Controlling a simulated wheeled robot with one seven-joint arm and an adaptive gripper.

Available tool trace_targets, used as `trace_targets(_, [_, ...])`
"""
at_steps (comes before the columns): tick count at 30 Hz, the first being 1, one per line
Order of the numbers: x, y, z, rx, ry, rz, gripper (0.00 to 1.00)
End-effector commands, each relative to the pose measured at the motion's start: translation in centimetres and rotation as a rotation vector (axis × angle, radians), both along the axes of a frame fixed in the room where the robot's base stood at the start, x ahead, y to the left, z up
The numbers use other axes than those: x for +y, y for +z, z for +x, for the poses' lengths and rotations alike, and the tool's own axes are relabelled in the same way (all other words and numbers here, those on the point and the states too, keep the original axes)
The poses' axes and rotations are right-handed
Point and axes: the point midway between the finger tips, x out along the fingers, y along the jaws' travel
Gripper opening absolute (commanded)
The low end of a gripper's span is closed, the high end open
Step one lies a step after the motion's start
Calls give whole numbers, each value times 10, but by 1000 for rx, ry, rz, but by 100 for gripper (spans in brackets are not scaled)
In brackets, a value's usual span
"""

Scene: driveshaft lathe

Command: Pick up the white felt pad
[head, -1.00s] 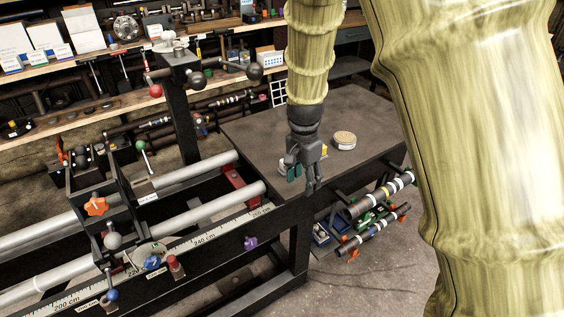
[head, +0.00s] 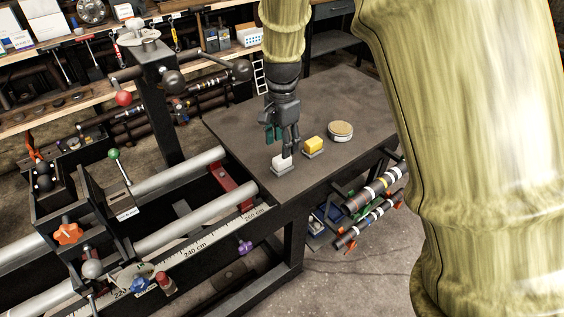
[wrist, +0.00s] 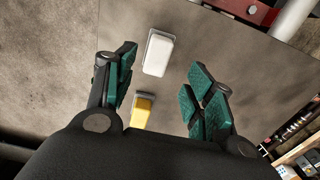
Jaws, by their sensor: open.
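The white felt pad (wrist: 158,53) is a small white block on a grey base, lying on the dark tabletop. In the wrist view it is at the upper middle, ahead of and between the fingers. I cannot tell how large the gap is.
A yellow block (head: 313,145) on a grey base sits just right of the pad, also seen in the wrist view (wrist: 142,106). A round tin (head: 340,130) stands further right. The lathe rails (head: 190,220) and a red block (head: 232,188) are left of the tabletop.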

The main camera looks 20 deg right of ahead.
Motion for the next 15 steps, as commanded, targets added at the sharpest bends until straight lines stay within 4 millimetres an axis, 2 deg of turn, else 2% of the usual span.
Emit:
trace_targets(7, [0,-13,-2,1,-1,1,54])
trace_targets(15, [0,-46,-5,3,-4,1,54])
